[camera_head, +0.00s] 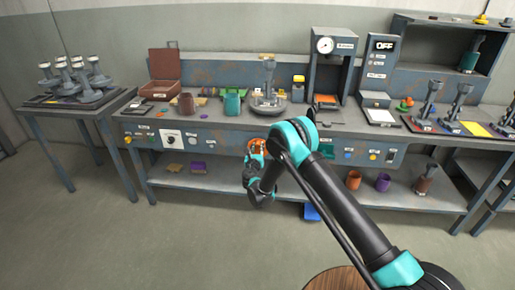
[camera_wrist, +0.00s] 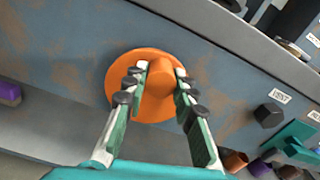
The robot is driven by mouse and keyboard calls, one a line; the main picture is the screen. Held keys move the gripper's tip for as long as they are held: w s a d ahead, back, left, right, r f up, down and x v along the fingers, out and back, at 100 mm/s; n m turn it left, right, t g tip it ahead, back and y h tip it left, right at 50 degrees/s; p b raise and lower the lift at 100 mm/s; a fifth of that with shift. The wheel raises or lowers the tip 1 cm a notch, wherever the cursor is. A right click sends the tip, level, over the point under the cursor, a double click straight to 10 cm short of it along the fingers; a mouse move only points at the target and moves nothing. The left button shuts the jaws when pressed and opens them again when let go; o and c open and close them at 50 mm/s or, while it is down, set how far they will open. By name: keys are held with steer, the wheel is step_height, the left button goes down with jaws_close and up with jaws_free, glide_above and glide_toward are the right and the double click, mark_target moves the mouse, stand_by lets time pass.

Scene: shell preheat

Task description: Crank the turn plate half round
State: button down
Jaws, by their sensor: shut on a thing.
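The orange crank (camera_head: 259,144) is on the front panel of the middle bench. In the wrist view its round orange disc (camera_wrist: 120,82) lies against the panel, with an orange knob (camera_wrist: 160,75) standing out from it. My gripper (camera_wrist: 161,88) has one finger on each side of the knob and is shut on it. In the head view my gripper (camera_head: 256,157) is at the crank, partly hidden by my arm. The turn plate seems to be the grey round base (camera_head: 268,108) on the bench top above the crank, with an upright grey piece (camera_head: 270,70) on it.
A black knob labelled VENT (camera_wrist: 268,115) sits right of the crank in the wrist view. The lower shelf holds an orange cup (camera_head: 353,180) and a purple cup (camera_head: 383,182). A gauge stand (camera_head: 325,45) stands on the bench. Open floor lies front left.

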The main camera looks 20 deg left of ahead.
steer(key=shift+w+d+f+m, duration=0.1)
steer(key=shift+d+f+m, duration=0.5)
steer(key=shift+m, duration=2.25)
steer(key=shift+w+d+f+m, duration=0.15)
steer(key=shift+d+f+m, duration=0.45)
steer(key=shift+m, duration=2.3)
steer(key=shift+w+d+f+m, duration=0.1)
steer(key=shift+d+f+m, duration=0.5)
steer(key=shift+m, duration=2.25)
steer(key=shift+a+f, duration=0.1)
steer(key=shift+f, duration=0.05)
steer(key=c, duration=1.2)
jaws_free()
step_height(320, 180, up, 10)
steer(key=shift+r, duration=0.1)
